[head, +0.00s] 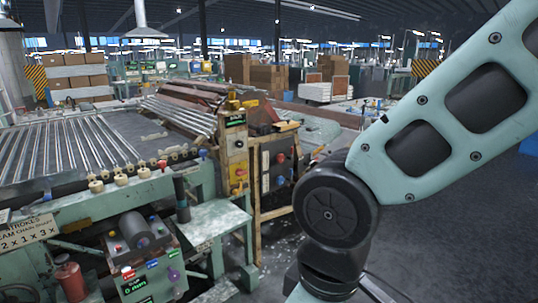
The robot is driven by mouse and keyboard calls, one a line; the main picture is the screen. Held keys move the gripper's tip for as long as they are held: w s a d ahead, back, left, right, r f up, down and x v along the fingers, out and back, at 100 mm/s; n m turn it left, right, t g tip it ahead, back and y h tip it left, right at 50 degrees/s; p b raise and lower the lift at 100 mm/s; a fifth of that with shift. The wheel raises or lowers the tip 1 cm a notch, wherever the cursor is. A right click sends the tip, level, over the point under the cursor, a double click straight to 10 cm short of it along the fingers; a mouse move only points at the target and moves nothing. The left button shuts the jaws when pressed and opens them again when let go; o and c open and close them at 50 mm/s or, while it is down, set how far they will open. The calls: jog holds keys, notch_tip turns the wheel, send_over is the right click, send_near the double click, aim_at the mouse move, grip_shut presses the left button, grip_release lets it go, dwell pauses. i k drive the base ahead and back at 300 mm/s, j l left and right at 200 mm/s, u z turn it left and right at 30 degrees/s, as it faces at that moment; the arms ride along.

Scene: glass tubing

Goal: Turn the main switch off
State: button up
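No switch is clearly labelled as the main switch. A wooden control post (236,150) stands mid-picture, with a small green display at its top and a yellow box (239,176) with a reddish part on its front. To its right, a panel (278,168) carries red and dark knobs, too small to read. A green control box (150,262) at the lower left carries a lit green display and red, blue, green and purple controls. My arm (440,110) fills the right side, right of these panels. My gripper is outside the picture.
A roller table with metal tubes (65,150) spans the left. A green side shelf (215,222) juts out beside the control box. A red bottle (70,280) stands lower left. Boxes (80,75) are stacked behind. Grey floor (440,240) is open at the right.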

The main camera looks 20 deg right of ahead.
aim_at(240, 173)
jog(key=i+l+u, duration=0.2)
jog(key=i+l, duration=0.6)
